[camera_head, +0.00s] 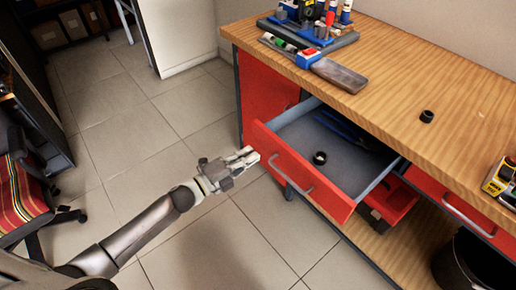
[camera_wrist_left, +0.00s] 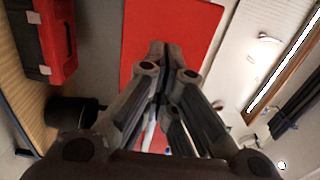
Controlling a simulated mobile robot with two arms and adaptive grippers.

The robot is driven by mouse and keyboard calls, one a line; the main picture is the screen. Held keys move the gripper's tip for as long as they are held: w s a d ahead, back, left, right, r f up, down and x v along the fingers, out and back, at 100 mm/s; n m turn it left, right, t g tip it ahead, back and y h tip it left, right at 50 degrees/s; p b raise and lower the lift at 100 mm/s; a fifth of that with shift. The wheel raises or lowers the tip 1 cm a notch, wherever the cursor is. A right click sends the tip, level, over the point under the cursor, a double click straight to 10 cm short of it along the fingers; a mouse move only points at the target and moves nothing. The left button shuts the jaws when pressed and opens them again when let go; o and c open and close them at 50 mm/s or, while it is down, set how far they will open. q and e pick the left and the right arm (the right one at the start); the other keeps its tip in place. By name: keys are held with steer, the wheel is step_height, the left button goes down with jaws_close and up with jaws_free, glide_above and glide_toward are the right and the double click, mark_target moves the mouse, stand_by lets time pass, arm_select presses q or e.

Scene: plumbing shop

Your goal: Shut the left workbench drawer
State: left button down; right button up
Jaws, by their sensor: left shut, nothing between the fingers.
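The left workbench drawer (camera_head: 283,171) is pulled open, with a red front and a silver bar handle. Inside its grey tray lie a small black ring (camera_head: 320,157) and a dark blue tool. My left gripper (camera_head: 252,155) is shut and empty, its fingertips close to the left end of the drawer front. I cannot tell whether they touch it. In the left wrist view the shut fingers (camera_wrist_left: 165,50) point at a red panel (camera_wrist_left: 180,25). My right gripper is not in view.
The wooden workbench top (camera_head: 400,100) carries tools at the back, a black ring (camera_head: 426,116) and a yellow box (camera_head: 500,178). A red toolbox (camera_head: 393,202) sits below the drawer. A black bin (camera_head: 470,265) stands at lower right. A striped chair (camera_head: 22,195) is at left. The tiled floor between is clear.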

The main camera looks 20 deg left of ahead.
mark_target(265, 146)
arm_select(q)
steer(key=shift+x, duration=1.95)
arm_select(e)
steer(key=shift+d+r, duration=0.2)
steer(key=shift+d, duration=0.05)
